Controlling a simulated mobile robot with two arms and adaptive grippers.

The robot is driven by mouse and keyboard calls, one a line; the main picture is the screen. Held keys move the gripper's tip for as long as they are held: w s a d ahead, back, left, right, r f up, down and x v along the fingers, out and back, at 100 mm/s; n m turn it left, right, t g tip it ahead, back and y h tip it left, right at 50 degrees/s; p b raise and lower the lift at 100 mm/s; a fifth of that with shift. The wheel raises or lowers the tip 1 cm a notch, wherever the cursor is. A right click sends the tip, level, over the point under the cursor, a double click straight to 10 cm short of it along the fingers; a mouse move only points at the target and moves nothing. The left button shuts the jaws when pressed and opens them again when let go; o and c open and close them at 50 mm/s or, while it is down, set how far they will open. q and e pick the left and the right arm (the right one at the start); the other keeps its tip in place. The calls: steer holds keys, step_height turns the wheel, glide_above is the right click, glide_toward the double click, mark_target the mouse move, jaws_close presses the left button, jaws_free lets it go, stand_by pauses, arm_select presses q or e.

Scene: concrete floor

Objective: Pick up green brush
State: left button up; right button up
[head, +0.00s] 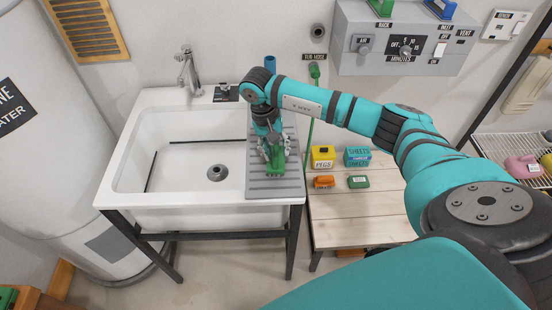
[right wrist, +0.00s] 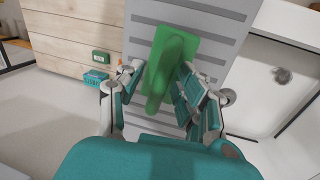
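The green brush (head: 276,167) lies on the grey ribbed drainboard (head: 272,189) at the right side of the white sink. In the right wrist view the brush (right wrist: 170,62) shows its flat green base and a raised green handle pointing toward my wrist. My right gripper (head: 272,154) is low over the brush. In the right wrist view its fingers (right wrist: 160,82) stand apart on either side of the handle, with gaps visible. Contact lower down is hard to see. My left gripper is in neither view.
The sink basin (head: 185,185) and faucet (head: 188,70) are left of the drainboard. A blue cup-like item (head: 270,64) stands behind it. A wooden table (head: 350,215) on the right holds yellow, teal, orange and green items. A grey control box (head: 405,40) hangs above.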

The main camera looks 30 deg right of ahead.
jaws_close()
steer(key=shift+r, duration=0.1)
stand_by(0.4)
steer(key=shift+r+b, duration=0.65)
steer(key=shift+r, duration=0.15)
steer(key=shift+s+a+r+b, duration=0.15)
steer(key=shift+a+r+b, duration=0.15)
steer(key=shift+r, duration=0.1)
steer(key=shift+s+a+r+b, duration=0.1)
steer(key=shift+a+r+b, duration=0.05)
steer(key=shift+r+b, duration=0.2)
steer(key=s+a+r+b, duration=0.1)
steer(key=s+a+b, duration=0.2)
steer(key=s+a, duration=0.5)
steer(key=a, duration=0.4)
steer(key=shift+s+a+r+b, duration=0.15)
steer(key=shift+s+r+b, duration=0.15)
steer(key=shift+r, duration=0.1)
